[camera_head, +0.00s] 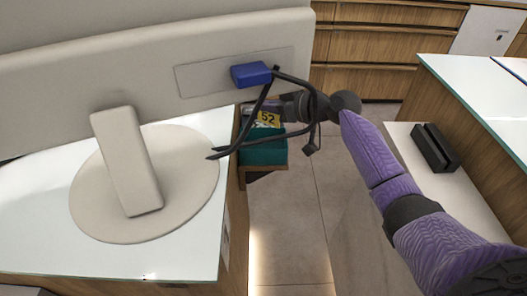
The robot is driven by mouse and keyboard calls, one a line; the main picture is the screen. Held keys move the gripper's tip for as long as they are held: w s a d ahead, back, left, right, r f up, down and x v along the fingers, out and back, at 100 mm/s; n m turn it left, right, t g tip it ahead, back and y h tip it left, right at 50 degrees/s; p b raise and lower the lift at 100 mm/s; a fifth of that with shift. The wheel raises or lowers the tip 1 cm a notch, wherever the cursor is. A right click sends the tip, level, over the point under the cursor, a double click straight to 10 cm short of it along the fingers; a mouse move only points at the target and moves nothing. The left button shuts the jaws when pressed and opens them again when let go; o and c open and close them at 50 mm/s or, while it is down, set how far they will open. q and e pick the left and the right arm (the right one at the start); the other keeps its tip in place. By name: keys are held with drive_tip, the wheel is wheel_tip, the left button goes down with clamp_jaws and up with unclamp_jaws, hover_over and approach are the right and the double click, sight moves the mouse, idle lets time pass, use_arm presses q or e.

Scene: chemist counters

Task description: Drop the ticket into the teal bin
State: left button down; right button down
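A yellow ticket marked 52 (268,118) shows at the bin's upper part. I cannot tell whether it lies inside the bin or is above it. My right gripper (279,107) reaches in from the right on the purple arm, close to the ticket. My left gripper is not in view.
A black device (434,147) sits on a right-hand shelf. Floor (285,230) between counters is clear.

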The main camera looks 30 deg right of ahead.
drive_tip(key=shift+r, duration=0.1)
drive_tip(key=c, duration=0.8)
unclamp_jaws()
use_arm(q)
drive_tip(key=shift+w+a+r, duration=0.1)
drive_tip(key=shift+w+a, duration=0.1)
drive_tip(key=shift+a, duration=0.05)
use_arm(e)
drive_tip(key=shift+o, duration=0.2)
use_arm(q)
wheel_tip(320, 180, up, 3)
drive_tip(key=p, duration=0.3)
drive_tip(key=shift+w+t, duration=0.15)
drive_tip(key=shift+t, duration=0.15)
use_arm(e)
drive_tip(key=v, duration=1)
